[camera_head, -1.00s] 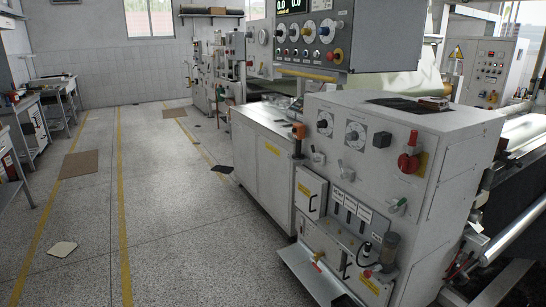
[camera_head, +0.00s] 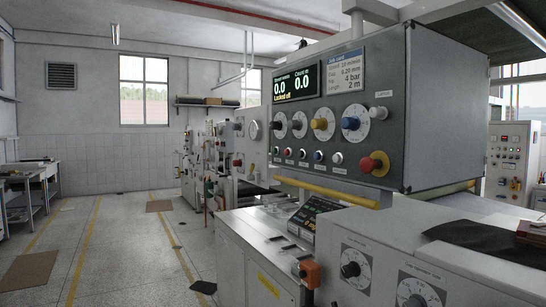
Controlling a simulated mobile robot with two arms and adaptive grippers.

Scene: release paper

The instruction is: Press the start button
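A dark control panel (camera_head: 340,110) fills the upper middle of the head view. A row of small push buttons runs along its lower part, including a blue one (camera_head: 318,155) and a white one (camera_head: 337,158). Their labels are too small to read, so I cannot tell which is the start button. A larger red knob on a yellow base (camera_head: 375,164) sits at the lower right of the panel. The display (camera_head: 297,83) reads 0.0 twice, with "Locked off" below. Neither gripper is in view.
A yellow bar (camera_head: 325,191) runs below the panel. A grey cabinet with dials (camera_head: 400,262) stands in the right foreground. A low white cabinet (camera_head: 250,255) with an orange-topped post (camera_head: 309,272) stands left of it. The floor aisle (camera_head: 130,255) at left is mostly clear.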

